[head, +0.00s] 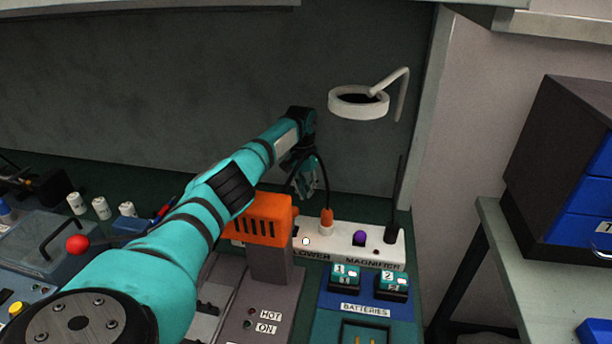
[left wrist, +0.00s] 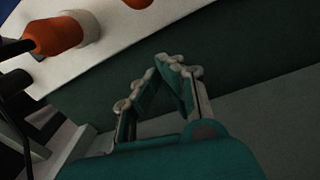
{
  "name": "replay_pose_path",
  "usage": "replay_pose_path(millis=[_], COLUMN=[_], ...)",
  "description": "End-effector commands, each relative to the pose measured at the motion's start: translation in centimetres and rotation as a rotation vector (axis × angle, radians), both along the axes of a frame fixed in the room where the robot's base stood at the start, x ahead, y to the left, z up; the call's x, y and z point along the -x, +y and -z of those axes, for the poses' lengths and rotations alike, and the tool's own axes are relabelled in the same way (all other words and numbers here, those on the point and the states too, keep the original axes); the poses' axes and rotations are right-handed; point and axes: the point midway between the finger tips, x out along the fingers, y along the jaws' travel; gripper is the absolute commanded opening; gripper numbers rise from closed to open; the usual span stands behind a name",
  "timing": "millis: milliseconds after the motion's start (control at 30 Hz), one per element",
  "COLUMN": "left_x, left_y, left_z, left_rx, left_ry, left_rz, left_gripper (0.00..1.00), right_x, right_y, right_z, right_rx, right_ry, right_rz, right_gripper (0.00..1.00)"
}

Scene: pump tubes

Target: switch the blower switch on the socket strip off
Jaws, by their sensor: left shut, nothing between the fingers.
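The white socket strip (head: 341,246) lies along the back of the bench, with a partly hidden label ending "LOWER" and a "MAGNIFIER" label. It also crosses the upper left of the left wrist view (left wrist: 120,40). An orange plug (head: 326,219) stands in the strip; it shows in the left wrist view too (left wrist: 55,36). A small orange part (left wrist: 138,3), cut off at the top edge of the wrist view, may be the blower switch. My left gripper (head: 311,194) is shut and empty, behind the strip and apart from it; its fingertips (left wrist: 172,62) meet in the wrist view.
An orange blower head (head: 258,220) stands in front of the strip and hides its left part. A purple switch (head: 359,238) and a black plug (head: 392,234) sit on the strip. A ring magnifier (head: 358,112) hangs above. Battery chargers (head: 365,300) stand in front.

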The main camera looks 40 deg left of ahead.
Motion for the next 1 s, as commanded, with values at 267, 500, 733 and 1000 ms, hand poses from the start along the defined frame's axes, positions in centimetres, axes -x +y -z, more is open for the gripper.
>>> replay_pose_path(millis=[267,500,733,1000], left_x=[0.9,2.6,3.5,3.6], left_y=[-0.2,-0.7,-1.1,-1.2], left_z=[1.5,0.9,0.7,0.8], left_rx=[-0.004,-0.004,-0.002,-0.002], left_ry=[-0.002,0.001,0.001,0.001], left_rz=[0.0,0.001,-0.001,-0.001], left_gripper=[0.0,0.0,0.0,0.0], right_x=[-1.1,-1.4,-1.3,-1.1], right_y=[0.2,0.8,1.1,0.9], right_z=[-1.2,-2.3,-2.8,-2.7], right_rx=[-0.003,-0.011,-0.014,-0.011], right_ry=[-0.018,-0.022,-0.021,-0.017], right_rz=[0.002,0.004,0.005,0.003], right_gripper=[0.53,0.53,0.53,0.53])
